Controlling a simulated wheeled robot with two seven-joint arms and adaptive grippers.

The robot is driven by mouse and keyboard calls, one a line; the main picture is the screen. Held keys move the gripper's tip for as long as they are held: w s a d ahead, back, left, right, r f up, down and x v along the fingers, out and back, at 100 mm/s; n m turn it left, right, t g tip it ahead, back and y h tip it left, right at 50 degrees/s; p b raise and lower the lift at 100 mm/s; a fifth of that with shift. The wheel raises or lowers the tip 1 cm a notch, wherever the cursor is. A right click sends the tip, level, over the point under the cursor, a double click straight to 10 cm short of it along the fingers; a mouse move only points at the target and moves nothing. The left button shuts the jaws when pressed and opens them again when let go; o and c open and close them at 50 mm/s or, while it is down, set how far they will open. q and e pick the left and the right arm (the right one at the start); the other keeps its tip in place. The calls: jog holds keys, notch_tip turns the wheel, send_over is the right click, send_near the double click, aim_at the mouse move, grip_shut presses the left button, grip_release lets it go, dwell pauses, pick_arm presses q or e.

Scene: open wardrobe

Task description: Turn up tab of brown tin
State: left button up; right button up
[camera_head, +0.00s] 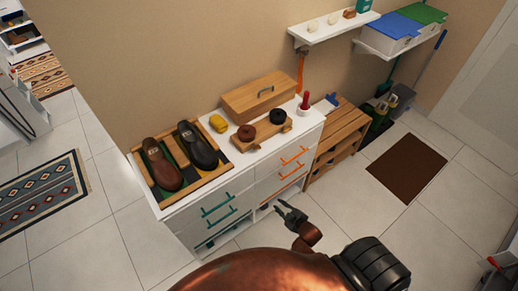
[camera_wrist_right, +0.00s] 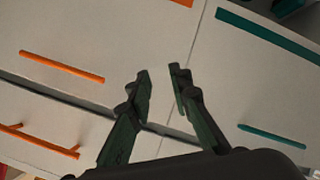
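A round brown tin (camera_head: 246,133) sits at the left end of a small wooden stand (camera_head: 262,132) on top of the white dresser. A similar black tin (camera_head: 278,116) sits at the stand's right end. The brown tin's tab is too small to make out. My right gripper (camera_head: 287,212) is in front of the dresser drawers, below and apart from the tins. In the right wrist view the gripper (camera_wrist_right: 160,78) has its two fingers apart with nothing between them, facing the drawer fronts. My left gripper is not in view.
The dresser (camera_head: 172,209) has green handles (camera_head: 217,204) and orange handles (camera_head: 293,155). A shoe tray (camera_head: 167,201), yellow sponge (camera_head: 218,123), wooden box (camera_head: 259,97) and red-handled item (camera_head: 304,103) crowd its top. A slatted wooden rack (camera_head: 345,118) stands to the right.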

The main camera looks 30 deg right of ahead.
jog(key=w+r+n+t, duration=0.15)
jog(key=w+r, duration=0.25)
jog(key=r, duration=0.4)
jog(key=w+r+n+t, duration=0.1)
jog(key=w+r+t, duration=0.15)
jog(key=r, duration=0.65)
jog(key=n+t+y, duration=0.2)
send_near(258, 149)
jog(key=w, duration=0.6)
jog(key=w+a, duration=0.1)
jog(key=w, duration=0.1)
jog(key=shift+w+f, duration=0.1)
jog(key=shift+w, duration=0.55)
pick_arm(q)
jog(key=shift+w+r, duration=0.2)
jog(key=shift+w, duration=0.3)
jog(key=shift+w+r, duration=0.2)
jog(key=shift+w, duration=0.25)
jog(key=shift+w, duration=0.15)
pick_arm(e)
jog(key=shift+c, duration=0.4)
grip_shut()
pick_arm(q)
jog(key=shift+p, duration=0.3)
